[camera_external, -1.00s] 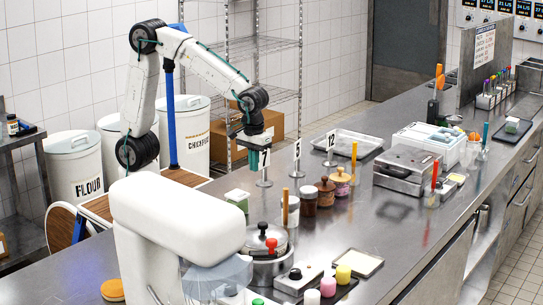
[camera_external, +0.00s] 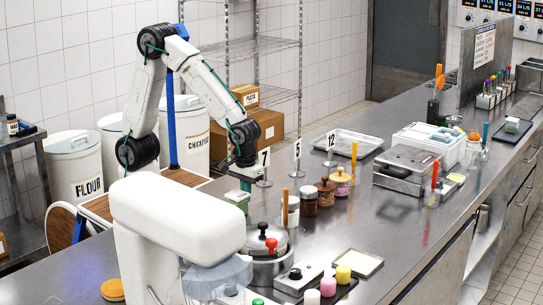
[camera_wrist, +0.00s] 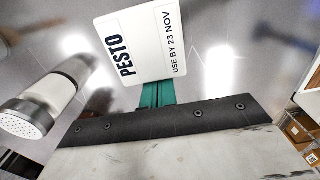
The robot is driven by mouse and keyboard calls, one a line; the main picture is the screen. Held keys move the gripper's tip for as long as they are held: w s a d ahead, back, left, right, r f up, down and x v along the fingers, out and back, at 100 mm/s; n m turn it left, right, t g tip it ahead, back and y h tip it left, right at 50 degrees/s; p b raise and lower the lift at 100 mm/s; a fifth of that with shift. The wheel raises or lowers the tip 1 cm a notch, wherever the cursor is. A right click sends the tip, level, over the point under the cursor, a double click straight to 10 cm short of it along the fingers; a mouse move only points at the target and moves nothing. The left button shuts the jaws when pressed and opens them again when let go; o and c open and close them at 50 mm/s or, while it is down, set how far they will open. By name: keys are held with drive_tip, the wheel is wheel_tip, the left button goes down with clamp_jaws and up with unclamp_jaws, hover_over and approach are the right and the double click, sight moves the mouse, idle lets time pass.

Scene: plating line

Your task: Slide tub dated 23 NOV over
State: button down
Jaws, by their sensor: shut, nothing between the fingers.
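The tub (camera_external: 237,198) is small and green-sided with a pale top. It stands on the steel counter beside number stand 7. In the wrist view, the white top of the tub (camera_wrist: 140,42) reads "PESTO" and "USE BY 23 NOV". My gripper (camera_external: 245,184) is low, just behind and to the right of the tub. Its teal fingers (camera_wrist: 157,92) are shut and empty, at the tub's near edge in the wrist view. I cannot tell whether they touch it.
Number stand 7 (camera_external: 263,165) is close on the right of my gripper. A spice jar (camera_external: 308,201) and a lidded pot (camera_external: 266,245) stand nearby. The wrist view shows a pale cylinder with a perforated end (camera_wrist: 27,118) left of the tub. Bare counter lies farther right.

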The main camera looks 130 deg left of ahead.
drive_tip(key=d, duration=2)
drive_tip(key=shift+d, duration=0.25)
drive_tip(key=shift+a, duration=0.6)
drive_tip(key=a, duration=0.3)
drive_tip(key=shift+a, duration=0.2)
wheel_tip(320, 180, up, 10)
drive_tip(key=shift+d, duration=0.3)
